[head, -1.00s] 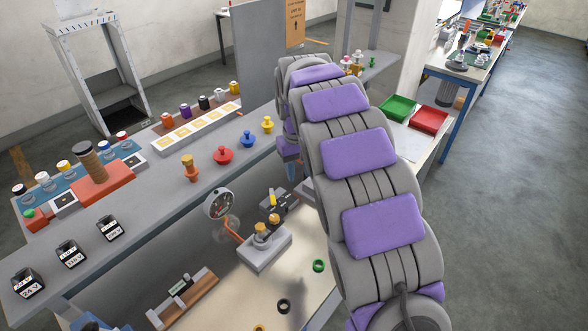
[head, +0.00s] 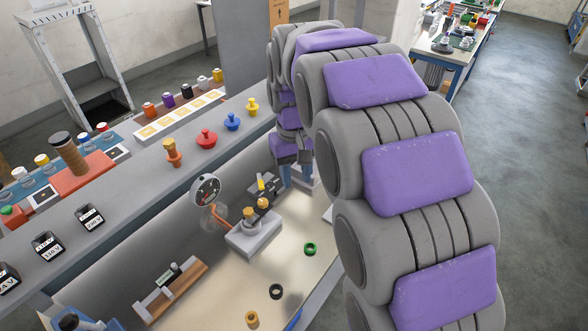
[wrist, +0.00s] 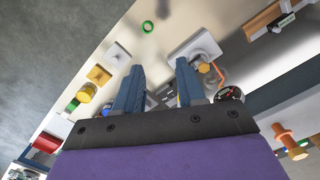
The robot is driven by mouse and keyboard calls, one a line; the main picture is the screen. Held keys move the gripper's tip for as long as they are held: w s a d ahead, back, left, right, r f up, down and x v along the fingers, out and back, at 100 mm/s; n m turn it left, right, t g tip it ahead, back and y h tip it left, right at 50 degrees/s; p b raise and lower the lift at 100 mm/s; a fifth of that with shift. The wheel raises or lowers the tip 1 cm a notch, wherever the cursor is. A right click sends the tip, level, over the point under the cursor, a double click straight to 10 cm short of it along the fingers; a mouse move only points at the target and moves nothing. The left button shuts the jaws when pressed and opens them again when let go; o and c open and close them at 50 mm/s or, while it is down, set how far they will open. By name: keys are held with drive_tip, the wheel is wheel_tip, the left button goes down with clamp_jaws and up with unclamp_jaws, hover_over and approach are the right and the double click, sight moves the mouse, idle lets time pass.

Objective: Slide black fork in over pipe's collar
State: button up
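My gripper (head: 298,178) points down over the bench, right of a dark grey fixture (head: 266,187) with a yellow part. In the wrist view its two blue fingers (wrist: 160,68) stand wide apart, with nothing clearly held between them. Part of the dark fixture (wrist: 163,98) shows between and behind the fingers. A copper pipe (head: 221,222) bends from below a round gauge (head: 205,189) to a pale block (head: 253,234) with brass fittings. The pipe (wrist: 218,72) also shows in the wrist view. I cannot clearly make out the black fork or the pipe's collar.
A grey shelf (head: 150,190) with coloured knobs runs behind. A wooden stand (head: 172,291) is at the left. Open bench lies around the rings.

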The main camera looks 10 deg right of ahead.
idle(0.3)
drive_tip(key=n+b, duration=0.2)
hover_over(275, 190)
wheel_tip(275, 190, down, 6)
drive_tip(key=f, duration=0.1)
drive_tip(key=shift+t, duration=0.4)
wheel_tip(275, 190, down, 17)
drive_tip(key=b, duration=0.4)
drive_tip(key=shift+w, duration=0.1)
drive_tip(key=shift+c, duration=0.4)
clamp_jaws()
